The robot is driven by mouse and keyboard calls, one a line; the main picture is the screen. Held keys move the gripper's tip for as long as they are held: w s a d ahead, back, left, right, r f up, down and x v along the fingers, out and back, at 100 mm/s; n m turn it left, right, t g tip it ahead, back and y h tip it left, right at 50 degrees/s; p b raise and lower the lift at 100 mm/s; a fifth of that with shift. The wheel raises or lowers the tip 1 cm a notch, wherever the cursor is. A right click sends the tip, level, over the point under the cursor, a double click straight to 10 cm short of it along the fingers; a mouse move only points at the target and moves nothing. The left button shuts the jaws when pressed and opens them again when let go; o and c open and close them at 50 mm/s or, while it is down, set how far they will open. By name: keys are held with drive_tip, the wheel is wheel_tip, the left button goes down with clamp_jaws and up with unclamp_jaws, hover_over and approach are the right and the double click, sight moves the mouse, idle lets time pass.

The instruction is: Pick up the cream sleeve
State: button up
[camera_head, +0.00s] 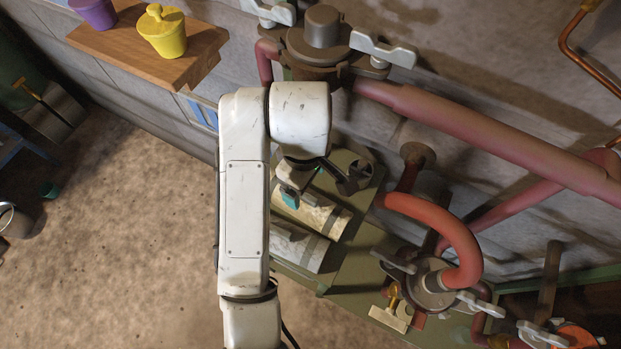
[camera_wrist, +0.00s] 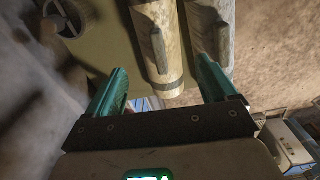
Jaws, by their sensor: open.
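The cream sleeve (camera_head: 322,215) is a mottled, pale yellowish cylinder with a darker band near one end, lying on the green bench. In the wrist view the cream sleeve (camera_wrist: 158,30) lies ahead of my gripper (camera_wrist: 163,70), between the lines of its two teal fingers. The fingers are open with nothing between them. In the head view one teal finger of my gripper (camera_head: 290,199) shows over the sleeve's left end; my arm hides the rest. I cannot tell whether the finger touches the sleeve.
A paler grey sleeve (camera_head: 298,248) lies close alongside the cream one, and also shows in the wrist view (camera_wrist: 208,28). A dark handwheel (camera_head: 356,176) stands at the bench's back. Red pipes (camera_head: 480,135) and a clamped vessel (camera_head: 432,285) are to the right. Floor (camera_head: 120,240) at left is mostly clear.

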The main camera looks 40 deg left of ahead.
sight(306, 196)
wheel_tip(306, 196, down, 5)
drive_tip(key=b, duration=0.3)
drive_tip(key=shift+b, duration=0.35)
drive_tip(key=shift+f+p, duration=0.3)
drive_tip(key=shift+f, duration=2.3)
drive_tip(key=c, duration=0.8)
drive_tip(key=shift+r, duration=0.1)
drive_tip(key=shift+c, duration=0.2)
